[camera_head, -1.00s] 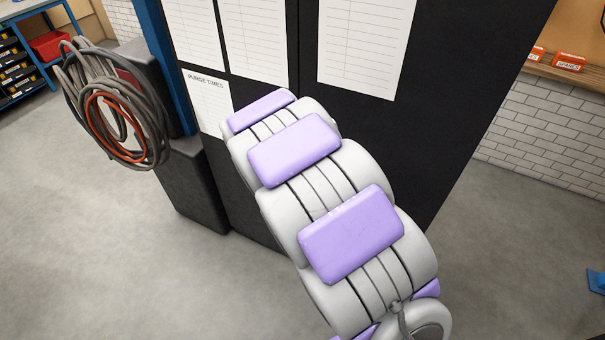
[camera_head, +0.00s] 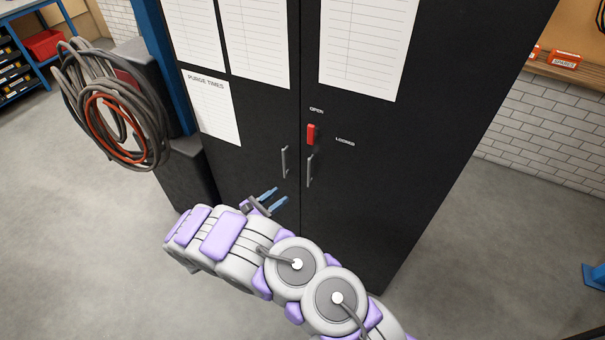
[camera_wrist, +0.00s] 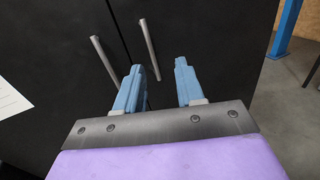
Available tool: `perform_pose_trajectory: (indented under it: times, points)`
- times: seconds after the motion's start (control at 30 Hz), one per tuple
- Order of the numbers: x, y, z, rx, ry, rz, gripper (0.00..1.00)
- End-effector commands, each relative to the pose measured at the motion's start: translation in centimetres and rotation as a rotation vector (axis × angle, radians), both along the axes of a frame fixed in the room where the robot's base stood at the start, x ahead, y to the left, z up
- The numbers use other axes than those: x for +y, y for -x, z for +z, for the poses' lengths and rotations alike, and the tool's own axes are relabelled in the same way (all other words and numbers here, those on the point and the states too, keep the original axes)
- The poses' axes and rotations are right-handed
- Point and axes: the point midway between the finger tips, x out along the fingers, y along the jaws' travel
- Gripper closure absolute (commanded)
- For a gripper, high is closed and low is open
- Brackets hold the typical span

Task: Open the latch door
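A tall black cabinet (camera_head: 375,190) has two doors that meet at a vertical seam. A red latch handle (camera_head: 311,134) sits on the right door, upright, below the OPEN label (camera_head: 316,110) and left of the LOCKED label (camera_head: 345,142). A grey bar handle is on the left door (camera_head: 284,162) and another on the right door (camera_head: 309,170). The doors look shut. My gripper (camera_head: 275,197) has blue fingers and is open and empty, below the handles. The latch is not in the wrist view.
Coiled hoses (camera_head: 110,105) hang at the left beside a blue post (camera_head: 165,65). Paper sheets (camera_head: 368,45) are on the cabinet doors. A wooden shelf with orange SPARES boxes (camera_head: 565,59) is at the right.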

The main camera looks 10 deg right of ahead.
Motion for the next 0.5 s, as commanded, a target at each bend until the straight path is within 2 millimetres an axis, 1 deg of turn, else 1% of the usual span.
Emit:
perform_pose_trajectory:
  times: [0.03,0.1,0.23,0.37,0.5]
  points:
    - [0.9,0.2,-1.1,0.016,0.011,0.027,0.62]
    - [1.8,0.2,-2.0,0.025,0.021,0.057,0.62]
    - [2.4,0.1,-2.7,0.033,0.026,0.081,0.62]
    - [1.7,-0.5,-2.7,0.034,0.027,0.081,0.62]
    - [-0.1,-1.8,-2.8,0.035,0.025,0.080,0.62]
